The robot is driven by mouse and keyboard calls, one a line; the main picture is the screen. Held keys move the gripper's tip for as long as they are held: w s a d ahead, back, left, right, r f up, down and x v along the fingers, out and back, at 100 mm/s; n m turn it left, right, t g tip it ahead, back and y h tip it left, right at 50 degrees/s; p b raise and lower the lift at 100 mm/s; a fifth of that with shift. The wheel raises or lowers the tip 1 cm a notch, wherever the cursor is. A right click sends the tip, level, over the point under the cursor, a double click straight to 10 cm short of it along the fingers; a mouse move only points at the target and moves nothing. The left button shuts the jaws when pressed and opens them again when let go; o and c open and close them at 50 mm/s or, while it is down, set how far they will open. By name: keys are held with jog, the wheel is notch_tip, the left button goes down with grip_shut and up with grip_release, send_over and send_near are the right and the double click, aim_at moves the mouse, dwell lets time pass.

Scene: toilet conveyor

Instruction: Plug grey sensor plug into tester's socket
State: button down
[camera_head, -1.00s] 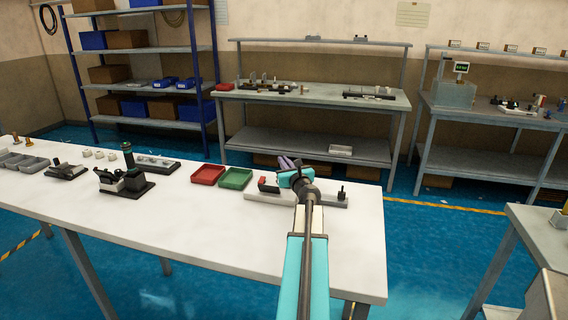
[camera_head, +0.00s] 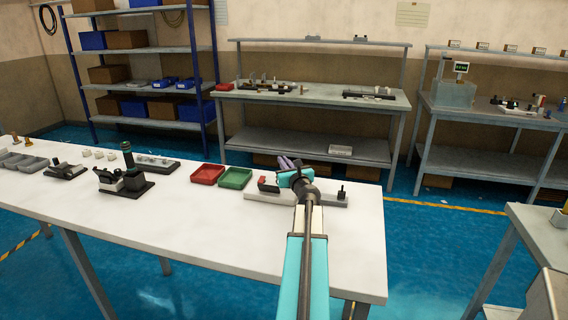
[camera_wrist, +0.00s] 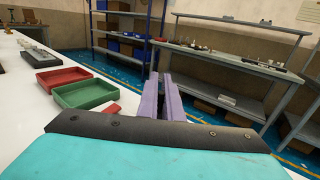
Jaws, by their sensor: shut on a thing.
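My gripper (camera_head: 287,163) has purple fingers that are close together over the long grey fixture at the right part of the white table. The fingers also show in the wrist view (camera_wrist: 161,84), pointing away past the table. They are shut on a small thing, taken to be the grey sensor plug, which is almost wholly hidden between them. The fixture (camera_head: 262,196) carries a red block (camera_head: 268,185) at its left and a small dark upright part (camera_head: 341,192) at its right. My arm hides its middle. I cannot make out the tester's socket.
A red tray (camera_head: 207,174) and a green tray (camera_head: 235,178) stand left of the fixture. A dark device with a post (camera_head: 128,172) and grey bins (camera_head: 25,161) are further left. The table's front middle is clear. A workbench (camera_head: 320,95) stands behind.

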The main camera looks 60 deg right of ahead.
jog(key=shift+f+b, duration=0.95)
jog(key=shift+f, duration=0.1)
jog(key=c, duration=1.8)
grip_release()
jog(key=shift+c, duration=0.2)
jog(key=shift+a, duration=0.1)
